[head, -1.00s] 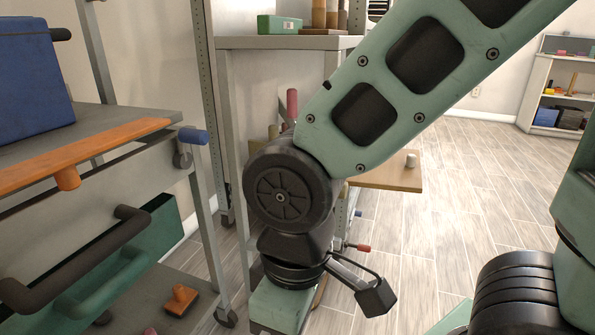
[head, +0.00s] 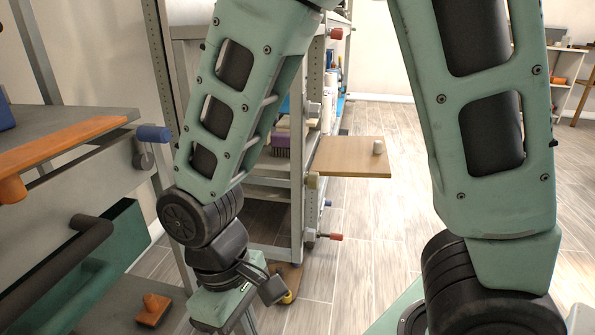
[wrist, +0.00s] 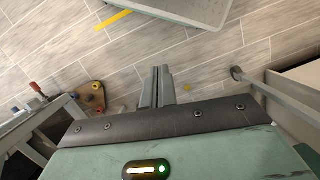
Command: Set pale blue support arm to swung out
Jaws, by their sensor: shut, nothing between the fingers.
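I cannot make out a pale blue support arm for certain in either view. A blue-capped knob (head: 153,133) sits on a metal bracket at the near left rack's corner, and a small blue knob (head: 328,203) sits low on the rack behind my arm. My gripper (wrist: 160,72) shows in the wrist view with its two grey fingers together and empty, above the floor. In the head view its fingertips are out of sight, and my arm hides part of the racks.
A tan wooden flap (head: 350,158) with a pale knob sticks out from the rack. Red knobs (head: 336,237) are on that rack's post. An orange bar (head: 65,145) and a green drawer (head: 95,250) are at left. Wood-look floor (head: 375,225) is open beyond.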

